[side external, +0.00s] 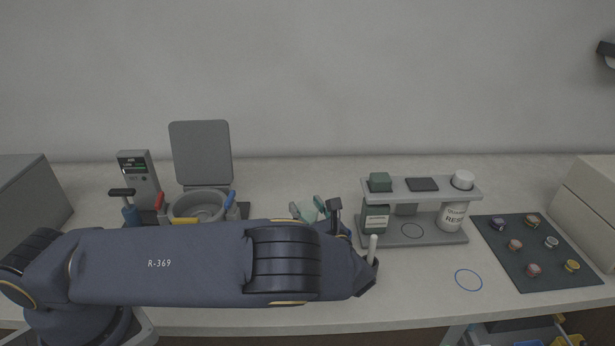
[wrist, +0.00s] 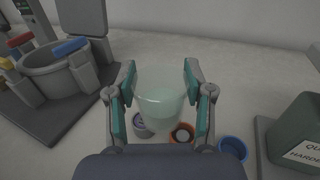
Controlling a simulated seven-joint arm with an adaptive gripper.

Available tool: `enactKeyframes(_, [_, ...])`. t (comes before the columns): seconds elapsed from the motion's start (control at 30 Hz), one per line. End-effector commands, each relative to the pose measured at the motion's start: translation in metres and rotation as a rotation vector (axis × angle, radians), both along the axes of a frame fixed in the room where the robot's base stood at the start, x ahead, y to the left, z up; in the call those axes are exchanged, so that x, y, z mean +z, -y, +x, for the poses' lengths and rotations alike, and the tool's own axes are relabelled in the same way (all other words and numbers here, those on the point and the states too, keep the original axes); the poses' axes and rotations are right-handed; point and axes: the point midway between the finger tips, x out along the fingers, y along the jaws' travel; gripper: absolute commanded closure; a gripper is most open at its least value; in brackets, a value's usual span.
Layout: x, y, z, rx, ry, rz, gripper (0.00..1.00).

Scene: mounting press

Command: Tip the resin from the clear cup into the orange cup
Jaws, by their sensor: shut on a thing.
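My gripper (wrist: 159,82) is shut on the clear cup (wrist: 160,98), with one teal-padded finger on each side. The cup holds pale green resin and looks roughly upright, above the table. In the side external view, my gripper (side external: 308,209) and the clear cup (side external: 308,213) show behind my arm.
A blue cup (wrist: 232,147) and a small grey round item (wrist: 141,125) stand near the orange cup. The press (side external: 198,207) with its raised lid is at left. A rack (side external: 413,239) with a green hardener box (side external: 375,219) and a white resin bottle (side external: 453,216) is at right.

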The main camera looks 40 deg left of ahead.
Motion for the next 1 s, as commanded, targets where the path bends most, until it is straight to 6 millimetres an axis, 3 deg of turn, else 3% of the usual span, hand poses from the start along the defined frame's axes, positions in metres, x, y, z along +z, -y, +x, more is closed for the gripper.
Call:
enactKeyframes(0.27, [-0.009, 0.0, 0.001, 0.0, -0.14, 0.057, 0.82])
enactKeyframes(1.0, [-0.037, 0.003, 0.007, 0.0, -0.764, 0.315, 0.82])
